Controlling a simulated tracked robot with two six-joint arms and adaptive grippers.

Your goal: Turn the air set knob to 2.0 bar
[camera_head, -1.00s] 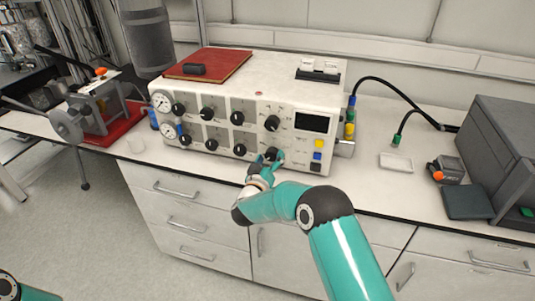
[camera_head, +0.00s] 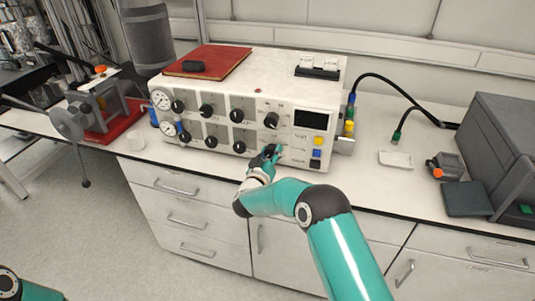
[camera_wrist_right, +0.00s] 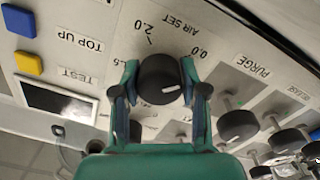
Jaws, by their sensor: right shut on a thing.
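The air set knob (camera_wrist_right: 160,78) is a round black knob on the white panel, with a short white mark on its face. "AIR SET", "2.0" and "0.0" are printed beside it, upside down in the right wrist view. The white mark lies on the knob's lower right in that view; I cannot tell the exact setting. My right gripper (camera_wrist_right: 160,88) is shut on this knob, one teal finger at each side. In the head view my right gripper (camera_head: 268,155) is at the lower right of the panel front and mostly hides the knob. My left gripper is out of view.
The white control box (camera_head: 290,88) carries several other black knobs, two gauges and a dark display (camera_head: 311,120). A purge knob (camera_wrist_right: 237,126) sits close to my right finger. A yellow button (camera_wrist_right: 28,64) and a blue button (camera_wrist_right: 18,19) are farther left. A grey machine (camera_head: 500,140) stands at right.

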